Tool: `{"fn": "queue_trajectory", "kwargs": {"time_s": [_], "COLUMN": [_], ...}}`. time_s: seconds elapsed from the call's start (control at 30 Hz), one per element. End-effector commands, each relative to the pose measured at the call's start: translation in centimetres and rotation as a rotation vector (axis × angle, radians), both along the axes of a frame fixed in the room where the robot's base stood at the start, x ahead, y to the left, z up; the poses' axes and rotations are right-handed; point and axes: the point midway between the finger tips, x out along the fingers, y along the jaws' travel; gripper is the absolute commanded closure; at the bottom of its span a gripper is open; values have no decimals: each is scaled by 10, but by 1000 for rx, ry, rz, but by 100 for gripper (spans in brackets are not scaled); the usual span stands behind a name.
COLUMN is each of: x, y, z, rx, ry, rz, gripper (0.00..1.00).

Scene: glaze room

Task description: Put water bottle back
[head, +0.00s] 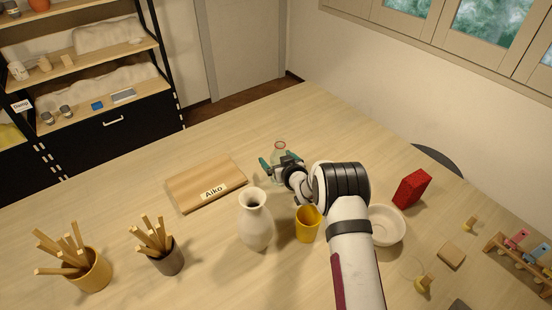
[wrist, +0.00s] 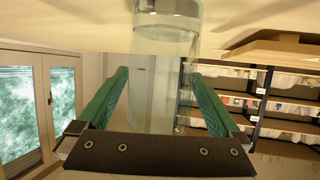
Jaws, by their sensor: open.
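A clear, greenish water bottle (head: 279,148) stands on the table beyond my gripper (head: 281,163), partly hidden behind it in the head view. The wrist view appears upside down; there the see-through bottle (wrist: 165,65) lies between the two teal fingers of my gripper (wrist: 157,88). The fingers are open, with a gap showing on each side of the bottle. A wooden board (head: 190,187) with a label reading "Aiko" lies flat on the table to the left of the bottle, with nothing on it.
A white vase (head: 256,225) and a yellow cup (head: 307,226) stand close to my arm. A white bowl (head: 389,226) and a red box (head: 411,188) are to its right. Two pots of wooden tools, a brown one (head: 170,261) and a tan one (head: 92,277), stand at front left.

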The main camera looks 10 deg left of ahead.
Motion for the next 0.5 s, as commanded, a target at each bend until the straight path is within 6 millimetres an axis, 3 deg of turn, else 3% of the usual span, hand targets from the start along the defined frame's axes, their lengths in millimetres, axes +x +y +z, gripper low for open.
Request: {"fn": "queue_trajectory", "kwargs": {"time_s": [0.1,0.3,0.5], "x": [-20,-18,-18], "y": [-12,-10,-10], "z": [10,57,78], "rx": [0,0,0], "ry": [1,-3,-1], "rz": [-1,-1,0], "gripper": [0,0,0]}}
